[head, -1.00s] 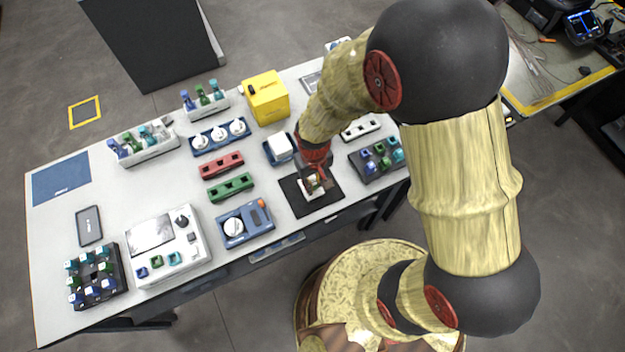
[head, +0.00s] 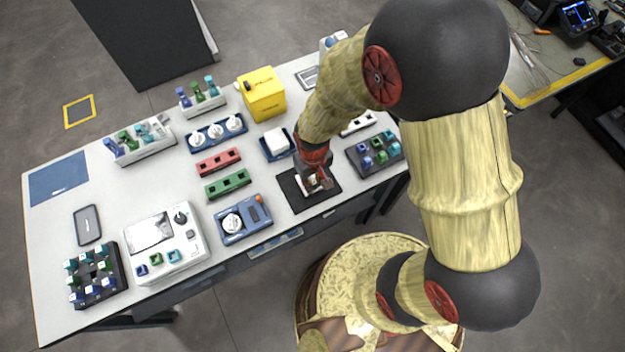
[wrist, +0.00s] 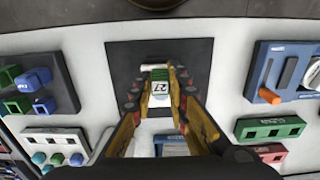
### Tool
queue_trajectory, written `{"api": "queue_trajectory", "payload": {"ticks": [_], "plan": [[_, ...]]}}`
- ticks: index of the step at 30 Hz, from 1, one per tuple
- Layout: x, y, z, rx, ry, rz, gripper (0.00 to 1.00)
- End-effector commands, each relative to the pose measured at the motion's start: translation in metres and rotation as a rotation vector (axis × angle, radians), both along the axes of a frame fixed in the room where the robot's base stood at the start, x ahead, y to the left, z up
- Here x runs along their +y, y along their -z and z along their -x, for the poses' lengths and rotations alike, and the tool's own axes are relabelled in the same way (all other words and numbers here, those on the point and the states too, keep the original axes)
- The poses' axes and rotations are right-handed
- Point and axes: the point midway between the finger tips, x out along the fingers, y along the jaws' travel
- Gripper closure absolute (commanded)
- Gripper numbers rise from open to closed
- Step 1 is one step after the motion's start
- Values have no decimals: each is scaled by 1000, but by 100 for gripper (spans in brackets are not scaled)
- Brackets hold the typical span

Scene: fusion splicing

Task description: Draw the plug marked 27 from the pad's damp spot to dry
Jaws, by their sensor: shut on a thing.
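The plug marked 27 (wrist: 160,88) is held between the fingers of my gripper (wrist: 162,96) in the wrist view. Its white label faces the camera and green shows at its far end. A white pad (wrist: 149,66) lies on the black mat (wrist: 191,50), just beyond the plug; I cannot tell whether they touch. The damp spot cannot be made out. In the head view my gripper (head: 317,182) is low over the black mat (head: 294,197) and hides most of the plug and pad.
A blue device with an orange lever (head: 237,222) stands left of the mat. A dark block of plugs (head: 360,159) stands to its right. A blue tray with a white block (head: 273,153) and green (head: 227,185) and red (head: 217,162) slotted bars lie behind.

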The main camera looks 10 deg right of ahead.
Motion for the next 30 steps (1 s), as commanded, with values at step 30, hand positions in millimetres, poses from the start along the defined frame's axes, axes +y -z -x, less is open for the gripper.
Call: {"api": "queue_trajectory", "payload": {"ticks": [30], "plan": [[0,-43,-1,-1,0,0,100]]}}
